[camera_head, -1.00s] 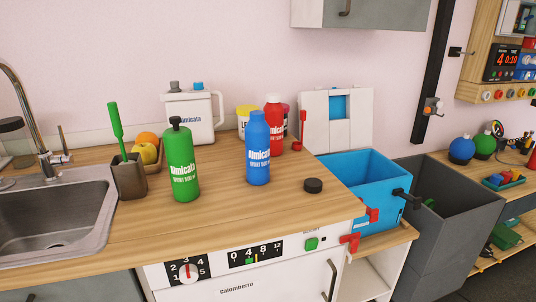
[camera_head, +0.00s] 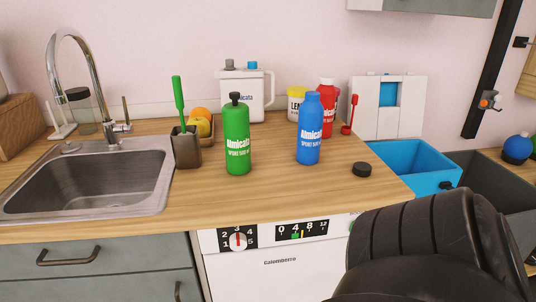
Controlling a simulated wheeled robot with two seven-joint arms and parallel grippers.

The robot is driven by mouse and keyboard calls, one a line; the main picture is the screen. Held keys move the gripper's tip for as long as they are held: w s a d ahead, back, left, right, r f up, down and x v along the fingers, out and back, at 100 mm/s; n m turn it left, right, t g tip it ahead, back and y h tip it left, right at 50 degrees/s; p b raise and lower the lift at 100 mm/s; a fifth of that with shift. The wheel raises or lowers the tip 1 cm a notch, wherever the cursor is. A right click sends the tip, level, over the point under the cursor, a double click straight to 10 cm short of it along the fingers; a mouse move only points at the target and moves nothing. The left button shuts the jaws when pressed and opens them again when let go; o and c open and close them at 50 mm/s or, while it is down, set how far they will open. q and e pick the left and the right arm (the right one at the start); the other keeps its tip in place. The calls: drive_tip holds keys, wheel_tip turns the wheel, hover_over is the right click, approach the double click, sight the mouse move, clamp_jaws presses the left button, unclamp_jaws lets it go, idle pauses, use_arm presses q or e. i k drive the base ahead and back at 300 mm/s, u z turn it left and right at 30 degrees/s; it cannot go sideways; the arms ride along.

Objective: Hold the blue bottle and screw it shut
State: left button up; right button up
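The blue bottle (camera_head: 309,132) stands upright on the wooden counter, right of the middle. Its top is blue and no black cap sits on it. A small black cap (camera_head: 362,169) lies on the counter to the right of the bottle, apart from it. A large black ribbed part of my arm fills the lower right of the view. Neither of my grippers shows.
A green bottle (camera_head: 237,138) with a black cap stands left of the blue one, and a red bottle (camera_head: 328,101) stands close behind it. A brush holder (camera_head: 186,147), fruit tray, white jug (camera_head: 246,92) and sink (camera_head: 90,185) are farther left. A blue bin (camera_head: 410,165) adjoins the right edge.

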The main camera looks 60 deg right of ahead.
sight(310, 112)
drive_tip(key=u, duration=0.35)
drive_tip(key=k, duration=0.9)
drive_tip(key=z, duration=1.5)
drive_tip(key=i, duration=0.55)
drive_tip(key=z, duration=0.05)
